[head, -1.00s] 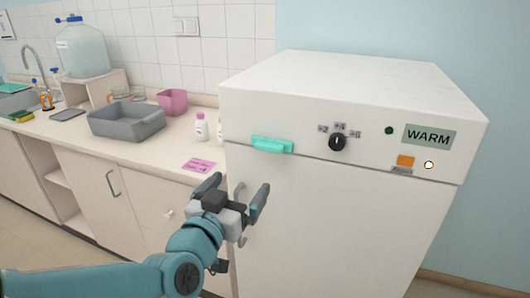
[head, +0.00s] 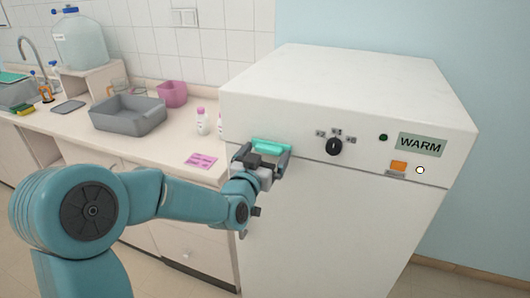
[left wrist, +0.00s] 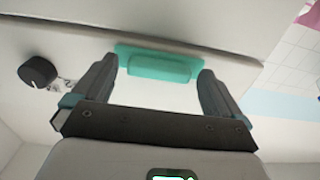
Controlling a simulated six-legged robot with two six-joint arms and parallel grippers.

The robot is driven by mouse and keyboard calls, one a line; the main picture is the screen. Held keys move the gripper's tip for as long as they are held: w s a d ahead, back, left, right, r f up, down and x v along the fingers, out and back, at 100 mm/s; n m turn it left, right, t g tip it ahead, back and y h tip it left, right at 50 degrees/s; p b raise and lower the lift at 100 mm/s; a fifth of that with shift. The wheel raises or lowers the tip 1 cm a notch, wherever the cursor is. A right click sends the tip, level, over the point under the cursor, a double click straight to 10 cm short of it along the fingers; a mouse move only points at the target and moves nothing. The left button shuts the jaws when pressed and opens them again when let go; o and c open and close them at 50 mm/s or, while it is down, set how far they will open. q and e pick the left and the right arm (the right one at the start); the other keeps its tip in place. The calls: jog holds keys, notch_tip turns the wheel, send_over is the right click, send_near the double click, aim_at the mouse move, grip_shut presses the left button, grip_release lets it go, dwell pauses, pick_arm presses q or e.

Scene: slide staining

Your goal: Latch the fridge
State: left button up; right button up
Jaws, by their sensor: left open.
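The white fridge (head: 330,225) stands at the right with its door against the body. A teal latch handle (head: 270,146) sits on its upper front, at the seam between the top panel and the door. My left gripper (head: 262,155) is open at the latch, with a finger near each end of it. In the left wrist view the latch (left wrist: 155,66) lies between the two spread fingers (left wrist: 155,85), beyond their tips or level with them. I cannot tell whether they touch it. My right gripper is not in view.
The fridge's top panel carries a black knob (head: 334,147), an orange switch (head: 398,166) and a WARM display (head: 420,145). On the counter at left are a grey basin (head: 128,114), a pink container (head: 172,93), a white bottle (head: 202,121) and a pink note (head: 201,161).

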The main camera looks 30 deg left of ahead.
pick_arm(q)
jog(key=shift+w, duration=0.1)
jog(key=c, duration=1)
jog(key=shift+f+b, duration=0.1)
jog(key=shift+b, duration=0.3)
jog(key=n+b, duration=1)
jog(key=b, duration=0.4)
jog(key=shift+f+n, duration=0.1)
jog(key=shift+n, duration=0.3)
jog(key=n+b, duration=0.2)
jog(key=n, duration=0.1)
jog(key=shift+b, duration=0.35)
jog(key=shift+r+n+b, duration=0.2)
jog(key=shift+n+b, duration=0.65)
jog(key=shift+n, duration=1.15)
